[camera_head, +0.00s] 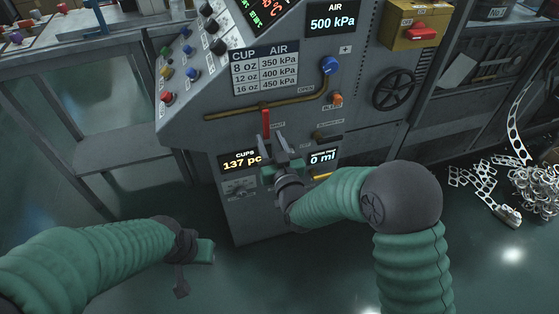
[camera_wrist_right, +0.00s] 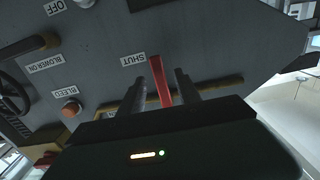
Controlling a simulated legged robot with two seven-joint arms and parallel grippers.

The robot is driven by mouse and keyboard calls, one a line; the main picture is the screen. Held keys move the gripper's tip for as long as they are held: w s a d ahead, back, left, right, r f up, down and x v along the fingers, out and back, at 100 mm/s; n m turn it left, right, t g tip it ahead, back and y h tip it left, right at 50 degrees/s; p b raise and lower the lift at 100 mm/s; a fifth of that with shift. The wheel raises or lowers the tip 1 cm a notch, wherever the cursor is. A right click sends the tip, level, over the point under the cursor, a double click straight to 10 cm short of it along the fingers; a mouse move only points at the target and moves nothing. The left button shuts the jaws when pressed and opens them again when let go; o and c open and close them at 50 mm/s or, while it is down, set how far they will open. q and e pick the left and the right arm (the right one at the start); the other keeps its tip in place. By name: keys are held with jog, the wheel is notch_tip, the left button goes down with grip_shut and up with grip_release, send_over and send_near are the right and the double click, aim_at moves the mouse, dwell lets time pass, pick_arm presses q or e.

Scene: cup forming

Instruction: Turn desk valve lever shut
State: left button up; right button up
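The red valve lever (camera_head: 266,122) hangs down from the brass pipe (camera_head: 228,114) on the grey machine panel, beside the SHUT label (camera_head: 278,126). My right gripper (camera_head: 272,143) is open just below and in front of the lever, its fingers pointing up at the panel. In the right wrist view, the red lever (camera_wrist_right: 161,82) stands between the two dark fingers of the right gripper (camera_wrist_right: 160,90), with a gap visible on each side. Whether either finger touches it is unclear. My left gripper (camera_head: 190,262) hangs low at left, away from the panel, its fingers unclear.
A blue knob (camera_head: 330,65) sits at the pipe's upper right end, with an orange bleed knob (camera_head: 337,99) below it. A black handwheel (camera_head: 394,89) is further right. Lit displays (camera_head: 242,160) flank the right gripper. Metal scrap (camera_head: 535,190) lies on the floor at right.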

jog(key=p+v, duration=0.1)
jog(key=v, duration=1.1)
jog(key=shift+s, duration=0.1)
